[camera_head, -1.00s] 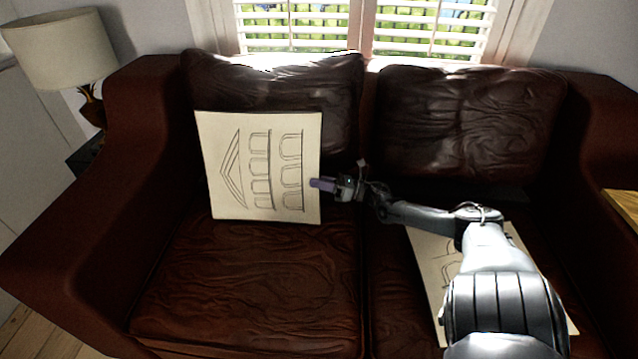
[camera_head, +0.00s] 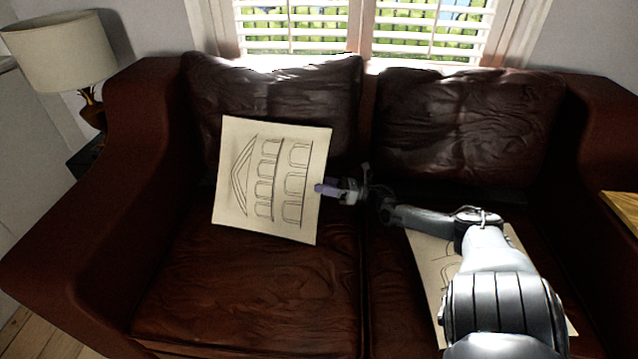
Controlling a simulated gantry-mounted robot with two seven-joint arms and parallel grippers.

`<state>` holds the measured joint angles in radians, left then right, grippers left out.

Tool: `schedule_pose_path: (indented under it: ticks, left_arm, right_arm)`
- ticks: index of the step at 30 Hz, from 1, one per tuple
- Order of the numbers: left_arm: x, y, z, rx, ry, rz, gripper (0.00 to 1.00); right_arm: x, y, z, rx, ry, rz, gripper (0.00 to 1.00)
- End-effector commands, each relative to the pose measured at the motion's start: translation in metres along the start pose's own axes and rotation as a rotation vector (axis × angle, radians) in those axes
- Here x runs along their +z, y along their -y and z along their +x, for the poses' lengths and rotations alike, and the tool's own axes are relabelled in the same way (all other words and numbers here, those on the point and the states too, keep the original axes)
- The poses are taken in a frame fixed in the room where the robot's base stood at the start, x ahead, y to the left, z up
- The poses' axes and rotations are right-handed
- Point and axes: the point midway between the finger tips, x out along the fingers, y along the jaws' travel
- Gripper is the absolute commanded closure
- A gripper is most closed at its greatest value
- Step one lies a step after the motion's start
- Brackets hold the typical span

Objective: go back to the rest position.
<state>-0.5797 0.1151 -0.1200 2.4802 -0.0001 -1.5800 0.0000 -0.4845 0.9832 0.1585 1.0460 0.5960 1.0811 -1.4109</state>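A cream board with a line drawing of an arched building (camera_head: 270,180) stands tilted on the left seat of the sofa, in front of the left back cushion. The fingertips overlap that edge in the picture. I cannot tell whether the fingers are closed on the board or only beside it. My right arm reaches in from the lower right. My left gripper is not in view.
A second drawn sheet (camera_head: 428,262) lies on the right seat, partly hidden under my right arm. The dark leather sofa (camera_head: 250,300) has high armrests. A lamp (camera_head: 65,50) stands at the left, and a wooden surface (camera_head: 622,207) is at the right edge.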

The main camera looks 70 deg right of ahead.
Motion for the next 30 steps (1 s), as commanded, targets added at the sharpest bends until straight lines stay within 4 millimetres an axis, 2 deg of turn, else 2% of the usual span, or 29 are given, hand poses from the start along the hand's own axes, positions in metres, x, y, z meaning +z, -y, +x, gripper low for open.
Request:
schedule_pose_path:
  ticks: [1, 6, 12, 17, 20, 23, 26, 30]
  left_arm:
    - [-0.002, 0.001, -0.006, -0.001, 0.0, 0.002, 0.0]
    - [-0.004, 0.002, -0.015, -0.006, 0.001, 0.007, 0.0]
    - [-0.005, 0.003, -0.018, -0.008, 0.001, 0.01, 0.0]
    - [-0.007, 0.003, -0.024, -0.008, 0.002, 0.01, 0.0]
    - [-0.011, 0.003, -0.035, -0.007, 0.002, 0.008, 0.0]
    - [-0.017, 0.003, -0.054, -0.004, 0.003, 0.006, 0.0]
    - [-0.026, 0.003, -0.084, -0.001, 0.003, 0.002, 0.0]
    - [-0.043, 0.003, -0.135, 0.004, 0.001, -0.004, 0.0]
  right_arm:
    - [0.003, 0.0, -0.008, -0.005, -0.001, 0.001, 0.51]
    - [0.003, 0.0, -0.033, -0.004, 0.0, -0.002, 0.51]
    - [0.002, 0.0, -0.053, -0.002, 0.001, -0.002, 0.51]
    - [0.006, -0.002, -0.058, -0.001, 0.0, -0.002, 0.51]
    - [0.013, -0.006, -0.059, -0.005, -0.001, 0.003, 0.51]
    - [0.02, -0.015, -0.063, -0.021, 0.002, 0.025, 0.51]
    - [0.021, -0.036, -0.066, -0.033, 0.014, 0.077, 0.51]
    - [0.02, -0.102, -0.041, 0.002, 0.076, 0.225, 0.51]
